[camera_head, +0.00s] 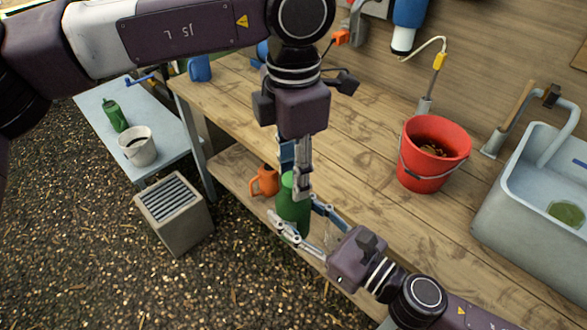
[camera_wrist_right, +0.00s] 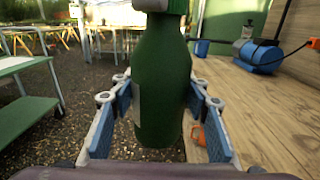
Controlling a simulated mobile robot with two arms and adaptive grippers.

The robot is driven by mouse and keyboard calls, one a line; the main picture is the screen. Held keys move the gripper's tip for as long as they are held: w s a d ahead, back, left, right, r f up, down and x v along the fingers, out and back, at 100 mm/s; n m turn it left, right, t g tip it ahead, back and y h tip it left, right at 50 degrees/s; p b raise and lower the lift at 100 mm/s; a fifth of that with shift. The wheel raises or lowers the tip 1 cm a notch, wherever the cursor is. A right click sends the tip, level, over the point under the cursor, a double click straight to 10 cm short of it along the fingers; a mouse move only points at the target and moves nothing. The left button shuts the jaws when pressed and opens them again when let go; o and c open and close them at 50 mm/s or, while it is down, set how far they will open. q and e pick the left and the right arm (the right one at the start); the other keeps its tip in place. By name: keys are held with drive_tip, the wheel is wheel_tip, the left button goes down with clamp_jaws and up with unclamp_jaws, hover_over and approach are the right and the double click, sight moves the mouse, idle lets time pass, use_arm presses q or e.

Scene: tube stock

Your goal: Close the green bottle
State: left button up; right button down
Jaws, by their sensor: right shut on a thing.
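The green bottle (camera_head: 292,212) is held upright in front of the workbench edge. My right gripper (camera_head: 301,222) is shut around its body from the lower right. In the right wrist view the bottle (camera_wrist_right: 163,90) stands between the two blue finger pads, with a lighter green, ridged cap-like part (camera_wrist_right: 178,5) at its top, cut off by the frame. My left gripper (camera_head: 294,175) points straight down at the bottle's top, its fingers at the neck. A pale fingertip shows there in the wrist view. Whether its fingers press on the cap is hidden.
A red bucket (camera_head: 433,165) and sink (camera_head: 520,215) are on the right. Another green bottle (camera_head: 114,115) and white bucket (camera_head: 138,158) stand on the side table (camera_head: 95,112). The bench middle is clear.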

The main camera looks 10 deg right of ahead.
use_arm(q)
clamp_jaws()
drive_tip(key=o, duration=0.5)
unclamp_jaws()
wheel_tip(320, 180, up, 12)
idle(0.6)
